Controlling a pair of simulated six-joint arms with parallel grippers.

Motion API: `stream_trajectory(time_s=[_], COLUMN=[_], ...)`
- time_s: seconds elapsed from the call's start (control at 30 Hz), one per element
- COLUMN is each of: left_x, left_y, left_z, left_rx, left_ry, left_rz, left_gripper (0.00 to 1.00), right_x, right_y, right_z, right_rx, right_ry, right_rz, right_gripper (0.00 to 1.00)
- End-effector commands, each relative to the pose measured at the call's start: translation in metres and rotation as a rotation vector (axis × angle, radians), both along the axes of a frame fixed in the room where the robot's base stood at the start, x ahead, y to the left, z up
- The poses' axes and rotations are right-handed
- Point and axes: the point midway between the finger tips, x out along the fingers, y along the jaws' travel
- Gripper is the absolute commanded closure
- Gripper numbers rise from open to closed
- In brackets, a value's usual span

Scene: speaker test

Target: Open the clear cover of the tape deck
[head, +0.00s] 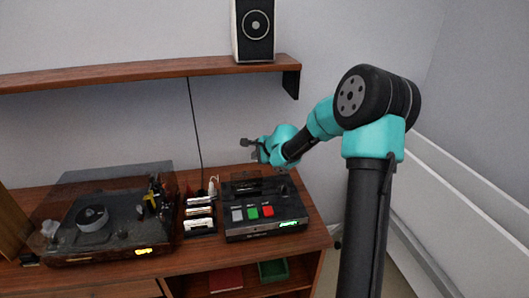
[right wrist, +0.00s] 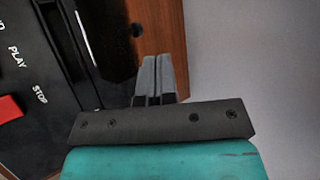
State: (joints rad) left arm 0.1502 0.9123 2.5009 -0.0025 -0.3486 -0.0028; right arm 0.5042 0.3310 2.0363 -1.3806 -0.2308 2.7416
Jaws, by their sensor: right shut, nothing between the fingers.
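The black tape deck (head: 286,216) sits on the right part of the wooden cabinet, with grey, green and red buttons along its front. Its dark, see-through cover (head: 262,187) is at the back of the deck; its exact position is hard to tell. My right gripper (head: 250,148) is above and behind the deck, shut and empty. In the right wrist view the shut fingers (right wrist: 153,72) appear over the wood beside the deck (right wrist: 40,62), whose PLAY and STOP labels show at the left. No contact is visible. My left gripper is not in view.
A record player (head: 75,252) under a clear, tinted lid stands at the left. A rack of cassettes (head: 200,215) stands between it and the deck. A shelf (head: 150,71) with a speaker (head: 254,28) hangs above. A green tray (head: 273,271) sits below in the cabinet.

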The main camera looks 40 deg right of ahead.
Motion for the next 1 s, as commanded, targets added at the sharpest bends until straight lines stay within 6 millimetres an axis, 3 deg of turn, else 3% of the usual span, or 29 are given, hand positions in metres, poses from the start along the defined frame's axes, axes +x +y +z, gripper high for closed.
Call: stream_trajectory(time_s=[0.2, 0.4, 0.87, 1.0], left_x=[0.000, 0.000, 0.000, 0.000], left_y=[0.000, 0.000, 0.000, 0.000], left_z=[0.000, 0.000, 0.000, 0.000], left_rx=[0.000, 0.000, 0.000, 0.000], left_ry=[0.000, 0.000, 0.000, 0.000], left_rz=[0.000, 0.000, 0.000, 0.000], left_gripper=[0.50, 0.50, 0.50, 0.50], right_x=[-0.026, -0.040, -0.042, -0.035], right_y=[-0.004, -0.005, -0.007, -0.031], right_z=[0.024, 0.036, 0.039, 0.040], right_rx=[-0.002, -0.001, -0.004, -0.049], right_ry=[-0.001, 0.000, 0.001, 0.007], right_rz=[-0.002, -0.001, -0.004, -0.055], right_gripper=[1.00, 1.00, 1.00, 1.00])
